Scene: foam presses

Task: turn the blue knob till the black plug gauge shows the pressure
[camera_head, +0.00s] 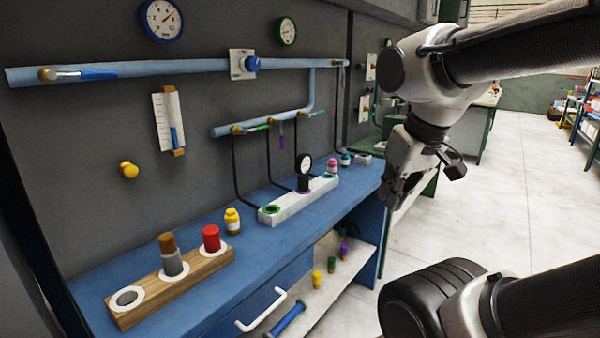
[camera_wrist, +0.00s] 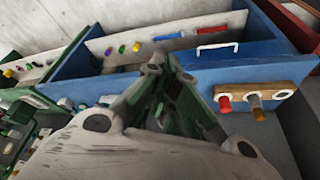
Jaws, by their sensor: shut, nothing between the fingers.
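The blue knob (camera_head: 252,64) sits on a white plate on the upper light-blue pipe (camera_head: 180,69), in the head view. The black plug gauge (camera_head: 305,163) stands upright in the white block (camera_head: 270,217) on the blue bench. Its dial is too small to read. My gripper (camera_head: 392,203) is shut and empty, pointing down at the right end of the bench, well to the right of and below the knob and apart from it. In the wrist view my closed fingers (camera_wrist: 160,72) show against the bench. The knob does not clearly show there.
A blue-rimmed gauge (camera_head: 162,20) and a green-rimmed gauge (camera_head: 286,31) hang on the wall. The bench (camera_head: 290,240) bears a wooden rack (camera_head: 125,316) with plugs, a yellow bottle (camera_head: 232,221) and small bottles. A lower pipe (camera_head: 225,131) has valves and black hoses. Floor is clear at right.

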